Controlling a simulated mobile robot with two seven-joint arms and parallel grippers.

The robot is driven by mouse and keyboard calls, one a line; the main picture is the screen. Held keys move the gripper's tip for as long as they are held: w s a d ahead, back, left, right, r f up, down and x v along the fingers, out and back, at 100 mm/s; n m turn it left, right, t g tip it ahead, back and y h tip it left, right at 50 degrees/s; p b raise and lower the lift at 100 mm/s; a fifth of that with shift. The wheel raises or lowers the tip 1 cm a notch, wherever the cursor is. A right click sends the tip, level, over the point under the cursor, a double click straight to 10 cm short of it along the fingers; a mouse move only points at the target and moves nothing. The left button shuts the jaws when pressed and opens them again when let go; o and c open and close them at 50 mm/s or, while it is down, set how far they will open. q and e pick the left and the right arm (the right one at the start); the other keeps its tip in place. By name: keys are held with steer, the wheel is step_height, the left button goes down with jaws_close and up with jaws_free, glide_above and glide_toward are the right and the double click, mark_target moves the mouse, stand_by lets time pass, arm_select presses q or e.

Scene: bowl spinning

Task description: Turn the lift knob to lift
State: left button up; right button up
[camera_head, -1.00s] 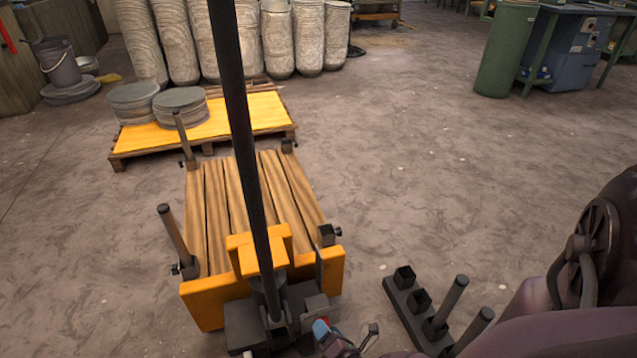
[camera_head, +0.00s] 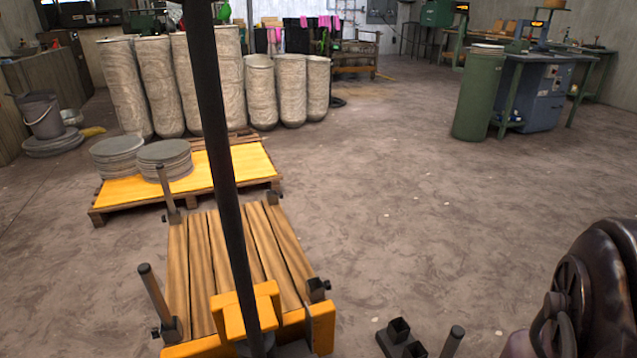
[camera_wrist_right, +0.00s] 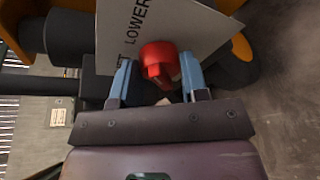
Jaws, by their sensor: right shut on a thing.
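The red lift knob (camera_wrist_right: 158,54) shows in the right wrist view, in front of a grey label plate (camera_wrist_right: 185,25). The plate reads "LOWER", and only the end of a second word, a "T", shows. My right gripper (camera_wrist_right: 156,64) has its two blue fingers on either side of the knob and is shut on it. In the head view the lift cart (camera_head: 208,265) has a slatted wooden deck, orange end parts and a tall dark pole (camera_head: 222,150). The knob and my right gripper are below the head view. My left gripper is in neither view.
A pallet (camera_head: 230,172) with stacked grey discs (camera_head: 165,160) stands just beyond the cart. Tall pale rolls (camera_head: 205,90) stand behind it. A green bin (camera_head: 478,95) and workbench are at the back right. Dark posts (camera_head: 399,331) stand low right. The middle floor is clear.

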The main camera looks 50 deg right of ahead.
steer(key=shift+n+g+h, duration=0.4)
steer(key=shift+n, duration=0.6)
steer(key=o, duration=0.9)
steer(key=shift+a, duration=0.1)
